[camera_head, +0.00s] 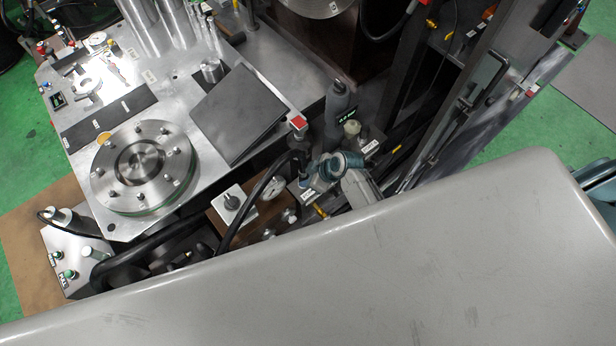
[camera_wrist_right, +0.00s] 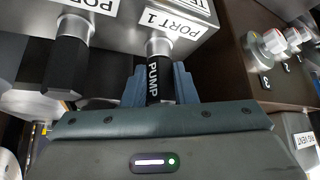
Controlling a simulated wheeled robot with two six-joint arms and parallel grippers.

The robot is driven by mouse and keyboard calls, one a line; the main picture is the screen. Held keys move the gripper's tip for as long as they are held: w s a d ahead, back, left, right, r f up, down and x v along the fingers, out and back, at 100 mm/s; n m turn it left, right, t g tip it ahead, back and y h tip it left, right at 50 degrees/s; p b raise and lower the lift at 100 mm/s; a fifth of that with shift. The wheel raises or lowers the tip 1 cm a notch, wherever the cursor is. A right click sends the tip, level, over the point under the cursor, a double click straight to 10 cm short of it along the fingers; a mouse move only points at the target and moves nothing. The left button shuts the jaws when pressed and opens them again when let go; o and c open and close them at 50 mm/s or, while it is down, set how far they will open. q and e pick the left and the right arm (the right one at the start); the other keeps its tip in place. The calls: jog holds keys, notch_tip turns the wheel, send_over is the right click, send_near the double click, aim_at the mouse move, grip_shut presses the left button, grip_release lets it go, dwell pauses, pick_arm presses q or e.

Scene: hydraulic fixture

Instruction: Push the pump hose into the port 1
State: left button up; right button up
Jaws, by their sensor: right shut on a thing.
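In the right wrist view, the black pump hose (camera_wrist_right: 153,82), marked PUMP in white, stands between the blue-grey fingers of my right gripper (camera_wrist_right: 159,70), which is shut on it. The hose end lines up with the metal fitting of port 1 (camera_wrist_right: 160,46), under the white PORT 1 label, and appears to meet it. How deep it sits cannot be told. In the head view my right gripper (camera_head: 320,172) is at the valve block beside the grey plate; the hose and port there are too small to make out. My left gripper is not in view.
In the wrist view, another black hose (camera_wrist_right: 67,66) sits on the neighbouring port to the left, close by. A brown panel with knobs (camera_wrist_right: 270,45) is at right. In the head view, a round flanged disc (camera_head: 140,165) and tilted grey plate (camera_head: 238,115) lie left of the gripper.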

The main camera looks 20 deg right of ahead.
jog(key=shift+f, duration=0.1)
jog(key=o, duration=1.1)
jog(key=shift+c, duration=0.2)
jog(key=b+v, duration=0.1)
jog(key=v, duration=1)
